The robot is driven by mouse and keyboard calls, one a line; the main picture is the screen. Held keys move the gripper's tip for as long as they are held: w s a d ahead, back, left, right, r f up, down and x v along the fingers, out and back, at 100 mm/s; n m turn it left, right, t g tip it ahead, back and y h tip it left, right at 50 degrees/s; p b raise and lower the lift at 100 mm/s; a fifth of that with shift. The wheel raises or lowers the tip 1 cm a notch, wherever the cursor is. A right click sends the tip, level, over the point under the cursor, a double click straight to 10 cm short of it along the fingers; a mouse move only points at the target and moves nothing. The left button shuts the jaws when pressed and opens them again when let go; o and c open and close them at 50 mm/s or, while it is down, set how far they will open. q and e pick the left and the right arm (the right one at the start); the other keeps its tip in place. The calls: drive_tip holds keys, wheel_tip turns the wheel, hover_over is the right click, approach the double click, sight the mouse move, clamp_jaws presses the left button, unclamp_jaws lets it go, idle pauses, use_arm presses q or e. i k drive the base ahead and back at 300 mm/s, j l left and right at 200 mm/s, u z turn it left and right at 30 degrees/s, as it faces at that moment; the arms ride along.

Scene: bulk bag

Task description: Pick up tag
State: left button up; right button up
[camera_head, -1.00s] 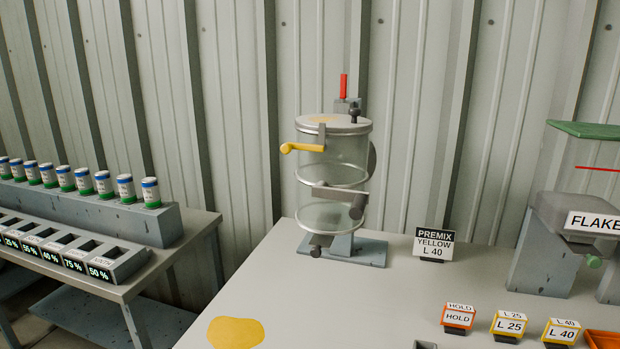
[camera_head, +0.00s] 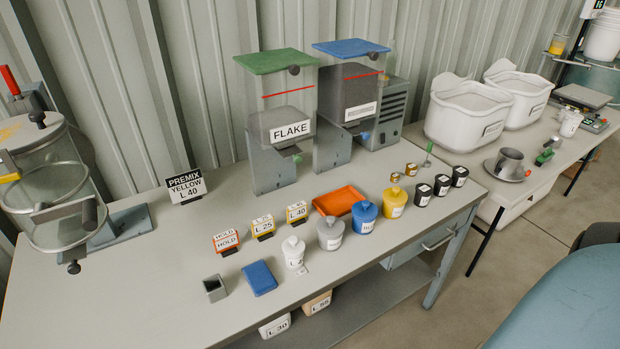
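Several tags stand in a row on the grey table. The orange-edged HOLD tag (camera_head: 227,241) is leftmost. A yellow-edged L 25 tag (camera_head: 263,227) stands to its right, then a yellow-edged L 40 tag (camera_head: 297,213). A black and white sign reading PREMIX YELLOW L 40 (camera_head: 187,187) stands farther back, beside the clear drum. Which tag the task means cannot be told from this view. Neither of my grippers is in view.
The grey table (camera_head: 130,290) has free room at its front left. A small grey box (camera_head: 215,288), a blue block (camera_head: 259,278), lidded jars and an orange tray (camera_head: 339,200) stand near the tags. Two hoppers and the clear drum (camera_head: 52,195) stand behind. White tubs (camera_head: 470,113) are at right.

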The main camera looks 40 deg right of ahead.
sight(296, 213)
drive_tip(key=z, duration=1.1)
